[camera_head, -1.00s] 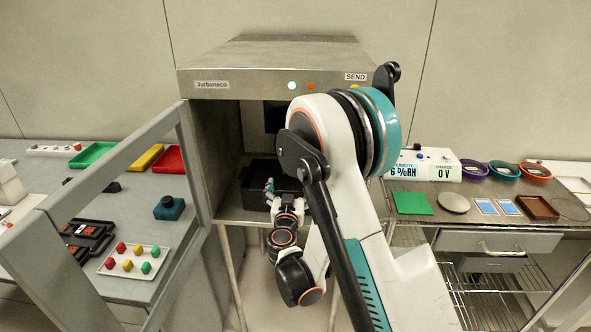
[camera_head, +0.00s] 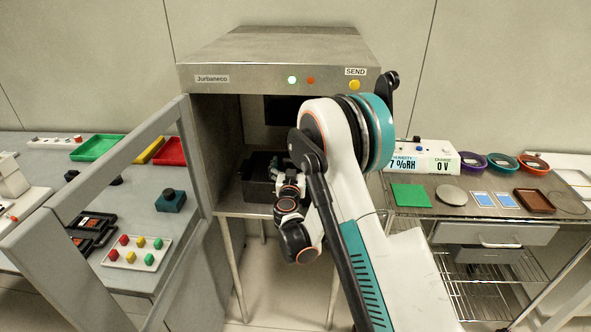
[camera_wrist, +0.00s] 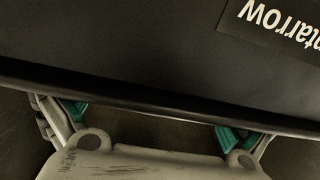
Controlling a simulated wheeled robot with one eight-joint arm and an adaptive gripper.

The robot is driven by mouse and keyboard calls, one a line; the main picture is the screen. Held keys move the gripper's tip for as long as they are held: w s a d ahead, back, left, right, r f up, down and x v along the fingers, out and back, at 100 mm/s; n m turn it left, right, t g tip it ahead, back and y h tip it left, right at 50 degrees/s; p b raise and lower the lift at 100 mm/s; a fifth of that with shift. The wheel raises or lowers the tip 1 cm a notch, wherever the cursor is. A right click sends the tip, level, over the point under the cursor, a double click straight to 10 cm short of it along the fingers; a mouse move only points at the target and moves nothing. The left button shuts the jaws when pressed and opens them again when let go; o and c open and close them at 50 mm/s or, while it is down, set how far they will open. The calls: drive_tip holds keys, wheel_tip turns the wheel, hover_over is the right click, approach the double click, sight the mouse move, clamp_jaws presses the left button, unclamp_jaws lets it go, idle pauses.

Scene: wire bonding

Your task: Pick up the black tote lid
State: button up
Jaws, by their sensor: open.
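The black tote (camera_head: 258,182) stands inside the open steel chamber in the head view; its near right part is hidden by my arm. In the wrist view a flat black surface, seemingly the tote lid (camera_wrist: 130,45), fills the upper part, with a label and a raised front edge. My gripper (camera_wrist: 150,120) is open. Its teal-padded fingertips show on the left and right, just below the lid's front edge and partly hidden by it. I cannot tell whether they touch it.
The steel chamber (camera_head: 275,78) encloses the tote on its sides and top. Its grey framed door (camera_head: 100,180) stands open at left. A left bench holds coloured trays and a teal block (camera_head: 171,201). A right bench holds a meter (camera_head: 420,157), mats and bowls.

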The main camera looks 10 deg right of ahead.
drive_tip(key=c, duration=1.4)
drive_tip(key=shift+r, duration=0.1)
